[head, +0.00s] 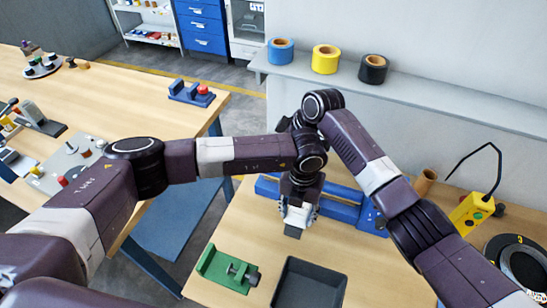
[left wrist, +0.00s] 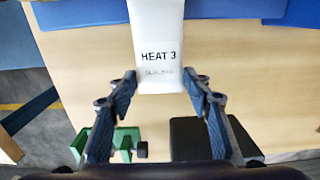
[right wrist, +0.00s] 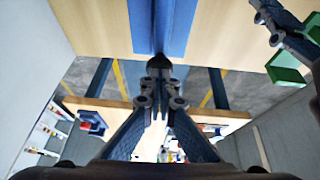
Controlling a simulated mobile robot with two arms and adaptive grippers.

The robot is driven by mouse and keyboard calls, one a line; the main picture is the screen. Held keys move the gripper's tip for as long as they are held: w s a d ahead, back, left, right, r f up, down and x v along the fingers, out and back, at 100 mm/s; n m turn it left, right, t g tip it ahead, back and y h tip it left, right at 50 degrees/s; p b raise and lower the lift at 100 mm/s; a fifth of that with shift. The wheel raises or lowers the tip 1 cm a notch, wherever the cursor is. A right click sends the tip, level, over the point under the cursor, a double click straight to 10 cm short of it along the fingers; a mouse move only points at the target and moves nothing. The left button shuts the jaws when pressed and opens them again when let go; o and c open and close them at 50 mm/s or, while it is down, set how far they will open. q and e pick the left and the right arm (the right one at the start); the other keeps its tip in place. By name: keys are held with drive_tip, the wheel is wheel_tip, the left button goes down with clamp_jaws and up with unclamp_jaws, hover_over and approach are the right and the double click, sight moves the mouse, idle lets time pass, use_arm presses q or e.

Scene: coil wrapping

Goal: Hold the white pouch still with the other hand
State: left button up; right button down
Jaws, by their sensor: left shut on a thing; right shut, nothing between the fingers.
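The white pouch (left wrist: 158,45), printed HEAT 3, is in the left wrist view, with its lower end between my left fingertips (left wrist: 160,88). My left gripper (head: 298,214) is shut on the pouch at its side edges, over the front of the blue bench device (head: 342,211). In the head view the arm and gripper hide most of the pouch. My right gripper (right wrist: 159,66) is shut and empty in the right wrist view, near a blue bar of the device. In the head view it is hidden behind the arms.
A green fixture (head: 222,268) and a dark open tray (head: 310,281) are at the table front. A yellow control box (head: 474,212) and a black disc (head: 520,262) stand at right. Three tape rolls (head: 325,58) sit on the back shelf. My two arms cross close together.

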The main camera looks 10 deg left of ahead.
use_arm(q)
drive_tip(key=shift+w, duration=0.1)
use_arm(e)
drive_tip(key=shift+s+d+f, duration=0.2)
drive_tip(key=shift+f, duration=0.2)
drive_tip(key=shift+s+d+f, duration=0.15)
drive_tip(key=shift+f, duration=0.25)
use_arm(q)
drive_tip(key=shift+w+a+f, duration=0.15)
use_arm(e)
drive_tip(key=r, duration=0.5)
drive_tip(key=shift+w+a, duration=0.3)
drive_tip(key=shift+a, duration=0.1)
drive_tip(key=d+f+v, duration=0.1)
drive_tip(key=d+v, duration=0.1)
drive_tip(key=v, duration=0.8)
drive_tip(key=shift+s, duration=0.15)
drive_tip(key=shift+r, duration=0.1)
use_arm(q)
drive_tip(key=o, duration=1.2)
drive_tip(key=shift+o, duration=0.2)
wheel_tip(320, 180, up, 8)
drive_tip(key=shift+f, duration=0.25)
